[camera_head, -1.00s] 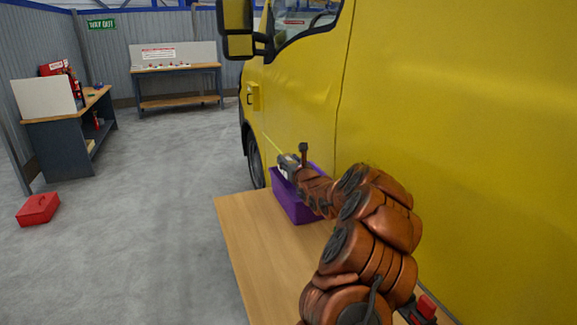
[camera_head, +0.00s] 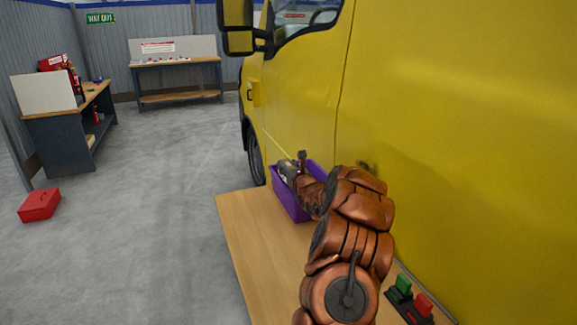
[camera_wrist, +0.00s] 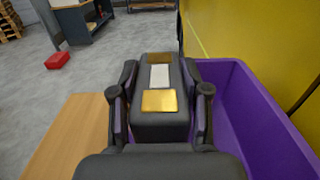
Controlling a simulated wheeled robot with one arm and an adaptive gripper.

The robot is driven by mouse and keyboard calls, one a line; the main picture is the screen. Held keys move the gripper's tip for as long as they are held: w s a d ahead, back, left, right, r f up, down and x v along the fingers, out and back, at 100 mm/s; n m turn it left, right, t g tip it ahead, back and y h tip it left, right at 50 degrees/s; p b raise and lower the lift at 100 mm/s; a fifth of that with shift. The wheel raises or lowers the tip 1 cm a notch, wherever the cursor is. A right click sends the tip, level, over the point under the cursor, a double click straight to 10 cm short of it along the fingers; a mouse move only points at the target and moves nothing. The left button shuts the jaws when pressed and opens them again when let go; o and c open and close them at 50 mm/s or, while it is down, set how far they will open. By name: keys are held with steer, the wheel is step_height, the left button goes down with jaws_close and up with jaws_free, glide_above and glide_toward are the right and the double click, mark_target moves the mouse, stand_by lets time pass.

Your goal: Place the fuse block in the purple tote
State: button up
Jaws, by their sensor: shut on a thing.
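In the wrist view my gripper (camera_wrist: 160,110) is shut on the fuse block (camera_wrist: 178,120), a dark block with two gold plates and a white label between them. The purple tote (camera_wrist: 262,130) lies under and to the right of the gripper, with its inside partly in sight. The block seems to be over the tote's left side; its height above the rim is hard to tell. In the head view the tote (camera_head: 294,207) stands on the wooden table beside the yellow truck. My gripper (camera_head: 285,170) is over the tote there, and my arm hides part of it.
The wooden table (camera_head: 245,230) has bare room left of my arm. A green and a red block (camera_head: 423,304) stand in a dark holder at its right end. The yellow truck (camera_head: 450,130) closes off the right side. A red toolbox (camera_head: 40,205) lies on the floor.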

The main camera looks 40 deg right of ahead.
steer(key=shift+f+b, duration=0.55)
steer(key=shift+b, duration=0.15)
steer(key=o, duration=1.3)
steer(key=shift+s+r+p, duration=0.1)
steer(key=shift+r+p, duration=0.5)
steer(key=shift+p, duration=0.15)
steer(key=shift+b+v, duration=0.4)
steer(key=shift+v, duration=0.55)
steer(key=b+v, duration=0.2)
steer(key=v, duration=0.8)
